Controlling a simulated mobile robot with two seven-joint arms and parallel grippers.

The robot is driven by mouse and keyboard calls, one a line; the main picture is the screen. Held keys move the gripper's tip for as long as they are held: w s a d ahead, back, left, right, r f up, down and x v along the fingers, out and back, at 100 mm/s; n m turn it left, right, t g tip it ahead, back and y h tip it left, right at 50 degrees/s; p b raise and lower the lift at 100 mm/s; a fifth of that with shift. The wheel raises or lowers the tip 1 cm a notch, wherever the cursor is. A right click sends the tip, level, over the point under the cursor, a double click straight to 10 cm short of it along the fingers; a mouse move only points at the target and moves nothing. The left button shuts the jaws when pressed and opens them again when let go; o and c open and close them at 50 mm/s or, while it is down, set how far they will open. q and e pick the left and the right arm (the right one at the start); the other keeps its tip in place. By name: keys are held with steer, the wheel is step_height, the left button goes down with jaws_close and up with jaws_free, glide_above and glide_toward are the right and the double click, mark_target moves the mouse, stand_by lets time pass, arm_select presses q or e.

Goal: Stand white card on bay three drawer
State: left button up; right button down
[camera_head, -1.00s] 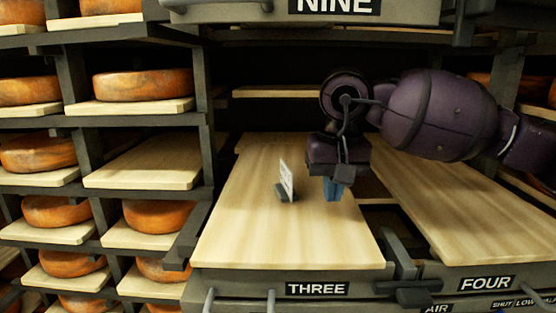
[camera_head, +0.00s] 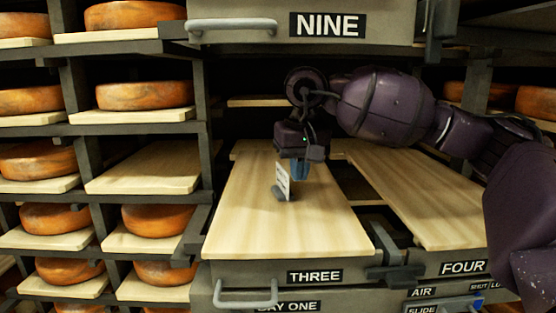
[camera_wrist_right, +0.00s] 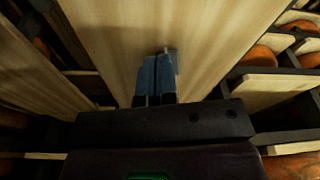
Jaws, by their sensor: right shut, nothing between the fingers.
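The white card (camera_head: 282,180) stands upright in a small dark holder (camera_head: 279,193) on the pale wooden board (camera_head: 290,229) of the bay THREE drawer. Printing on its face is too small to read. My right gripper (camera_head: 301,171) is just to the right of the card and a little behind it, fingers pointing down. Its blue fingertips are together with nothing between them, as the right wrist view shows (camera_wrist_right: 157,77). I cannot tell whether the fingers touch the card. The card cannot be made out clearly in the wrist view. My left gripper is not in view.
Drawer FOUR's board (camera_head: 430,195) lies to the right, bare. Drawer NINE (camera_head: 327,25) overhangs above. Racks of cheese wheels (camera_head: 145,94) stand at the left. The front of board three is clear.

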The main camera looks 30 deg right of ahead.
mark_target(283, 168)
steer(key=w+d, duration=0.1)
steer(key=w, duration=0.2)
steer(key=w+p, duration=0.1)
steer(key=w, duration=0.2)
steer(key=w+d, duration=0.1)
steer(key=w, duration=0.2)
steer(key=shift+w+d+r+p, duration=0.1)
steer(key=shift+w+d+p, duration=0.2)
steer(key=shift+d+p, duration=0.05)
steer(key=shift+f, duration=0.7)
steer(key=shift+s+f, duration=0.1)
steer(key=shift+f, duration=0.1)
